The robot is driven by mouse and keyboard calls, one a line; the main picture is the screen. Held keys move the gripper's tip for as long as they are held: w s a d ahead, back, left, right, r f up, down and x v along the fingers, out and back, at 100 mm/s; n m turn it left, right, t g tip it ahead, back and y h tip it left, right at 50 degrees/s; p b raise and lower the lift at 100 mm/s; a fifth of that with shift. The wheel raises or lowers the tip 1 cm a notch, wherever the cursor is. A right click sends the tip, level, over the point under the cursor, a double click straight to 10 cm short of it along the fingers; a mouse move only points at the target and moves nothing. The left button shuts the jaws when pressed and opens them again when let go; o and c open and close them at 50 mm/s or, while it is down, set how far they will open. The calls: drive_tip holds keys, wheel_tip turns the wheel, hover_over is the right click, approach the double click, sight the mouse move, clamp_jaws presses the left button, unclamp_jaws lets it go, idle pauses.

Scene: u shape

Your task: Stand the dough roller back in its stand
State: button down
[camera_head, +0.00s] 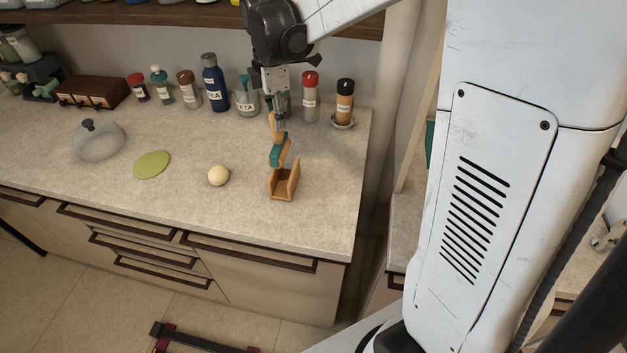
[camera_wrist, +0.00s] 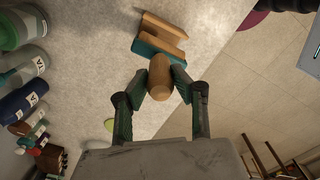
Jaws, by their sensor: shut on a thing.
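The dough roller (camera_head: 279,154) has a wooden handle and a teal part below it. My gripper (camera_head: 280,112) points down from above and is shut on the roller's wooden handle. In the wrist view, the gripper's two fingers (camera_wrist: 160,84) close on either side of the handle (camera_wrist: 160,72). The wooden stand (camera_head: 284,186), with two upright walls, is on the counter directly below the roller. In the wrist view the stand (camera_wrist: 160,33) lies just beyond the teal part. The roller's lower end is at the stand's top; I cannot tell whether they touch.
A cream ball (camera_head: 218,176), a green disc (camera_head: 152,164) and a clear dome (camera_head: 99,142) lie to the left on the counter (camera_head: 215,215). Several bottles, including a blue one (camera_head: 214,82), line the back. An orange jar (camera_head: 345,98) stands back right. The counter's front is clear.

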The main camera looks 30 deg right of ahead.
sight(282, 149)
drive_tip(key=shift+s+d+f, duration=0.1)
drive_tip(key=shift+s+d, duration=0.1)
drive_tip(key=shift+s, duration=0.05)
wheel_tip(282, 149, down, 10)
drive_tip(key=b, duration=0.5)
drive_tip(key=shift+b, duration=0.35)
